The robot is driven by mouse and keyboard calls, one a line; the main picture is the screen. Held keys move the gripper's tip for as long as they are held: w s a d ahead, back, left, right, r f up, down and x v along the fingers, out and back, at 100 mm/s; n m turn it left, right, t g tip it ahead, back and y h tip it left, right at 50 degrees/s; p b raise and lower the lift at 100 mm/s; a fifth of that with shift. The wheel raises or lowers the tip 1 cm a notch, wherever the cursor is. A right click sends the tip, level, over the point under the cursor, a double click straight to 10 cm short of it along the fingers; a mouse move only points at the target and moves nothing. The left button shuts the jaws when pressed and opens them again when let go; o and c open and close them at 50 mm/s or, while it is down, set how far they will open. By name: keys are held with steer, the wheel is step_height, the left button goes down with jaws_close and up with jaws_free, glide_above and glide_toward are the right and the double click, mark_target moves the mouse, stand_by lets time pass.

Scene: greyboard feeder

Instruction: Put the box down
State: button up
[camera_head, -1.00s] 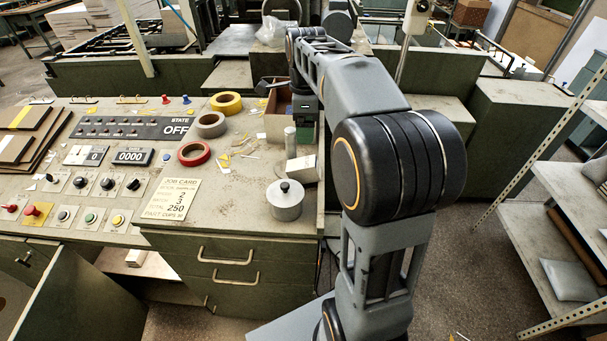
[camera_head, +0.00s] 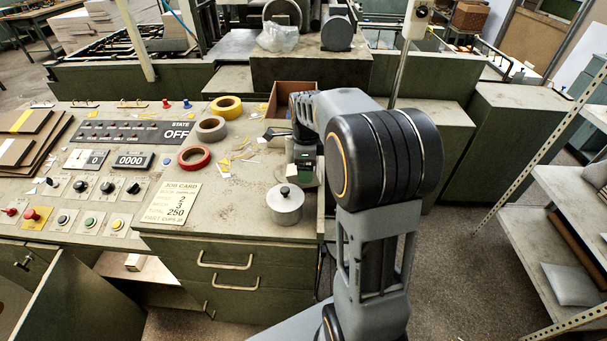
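A brown, open-topped box (camera_head: 292,88) stands on the worktop towards the back, partly hidden behind my arm. A small pale block (camera_head: 307,181) lies nearer the front, beside the grey lidded pot, and is mostly covered by my gripper. My gripper (camera_head: 303,168) points down just above or at that block, in front of the brown box. Its fingers are too small and hidden to tell open from shut. I cannot tell whether it touches or holds the block.
The grey lidded pot (camera_head: 285,204) stands close to my gripper. Red (camera_head: 194,158), grey (camera_head: 211,128) and yellow (camera_head: 227,107) tape rolls lie to the left, with paper scraps between. A job card (camera_head: 172,203) lies at the front. The control panel (camera_head: 110,157) fills the left side.

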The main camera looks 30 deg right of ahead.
steer(key=shift+f, duration=0.55)
steer(key=shift+c, duration=0.2)
steer(key=c, duration=1.1)
steer(key=shift+r, duration=0.1)
